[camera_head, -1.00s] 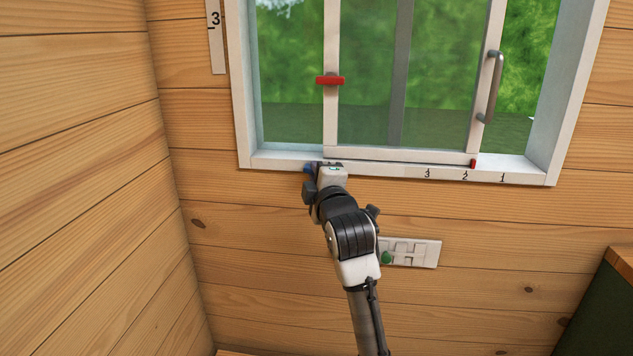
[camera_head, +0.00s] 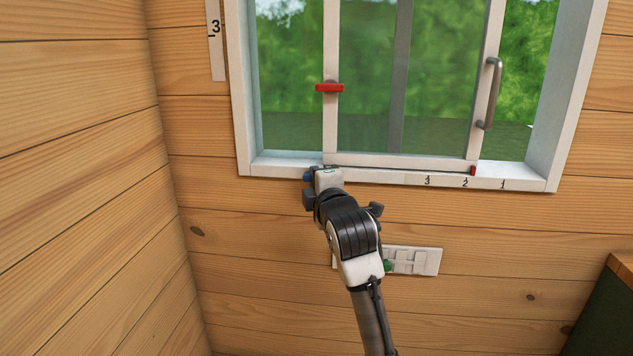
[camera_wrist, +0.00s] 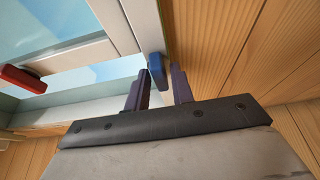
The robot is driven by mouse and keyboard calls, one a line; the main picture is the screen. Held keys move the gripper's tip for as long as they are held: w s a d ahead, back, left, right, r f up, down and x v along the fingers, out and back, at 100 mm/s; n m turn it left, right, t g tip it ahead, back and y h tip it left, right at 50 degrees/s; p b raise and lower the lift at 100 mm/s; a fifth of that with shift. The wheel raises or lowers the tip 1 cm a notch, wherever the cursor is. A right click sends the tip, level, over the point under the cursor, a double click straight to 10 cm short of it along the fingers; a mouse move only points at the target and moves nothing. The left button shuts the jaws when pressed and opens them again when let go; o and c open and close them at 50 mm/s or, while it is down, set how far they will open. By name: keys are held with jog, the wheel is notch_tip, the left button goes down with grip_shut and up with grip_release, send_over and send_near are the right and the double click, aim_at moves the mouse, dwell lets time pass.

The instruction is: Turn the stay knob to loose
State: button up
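A blue knob (camera_wrist: 157,70) sits on the window's lower frame. It is the likely stay knob, but no label on it shows. In the head view a small blue bit (camera_head: 307,177) shows beside my gripper (camera_head: 322,170), at the sill's left part. In the wrist view my gripper (camera_wrist: 159,88) is open, its two dark fingers apart. The knob lies just beyond the fingertips, in line with the gap between them. I cannot tell whether a finger touches it. A red handle (camera_head: 329,88) is on the sash's left upright; it also shows in the wrist view (camera_wrist: 20,79).
The white window frame (camera_head: 551,120) has a sill marked 3, 2, 1 and a small red marker (camera_head: 473,171). A grey pull handle (camera_head: 491,95) is on the sash's right side. A white slotted plate (camera_head: 425,261) with a green knob (camera_head: 387,266) is below. A wooden wall stands left.

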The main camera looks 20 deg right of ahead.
jog(key=shift+o, duration=0.8)
jog(key=s+b, duration=0.2)
jog(key=s, duration=1.1)
jog(key=shift+s+b, duration=0.3)
jog(key=shift+s, duration=0.1)
jog(key=shift+s, duration=0.1)
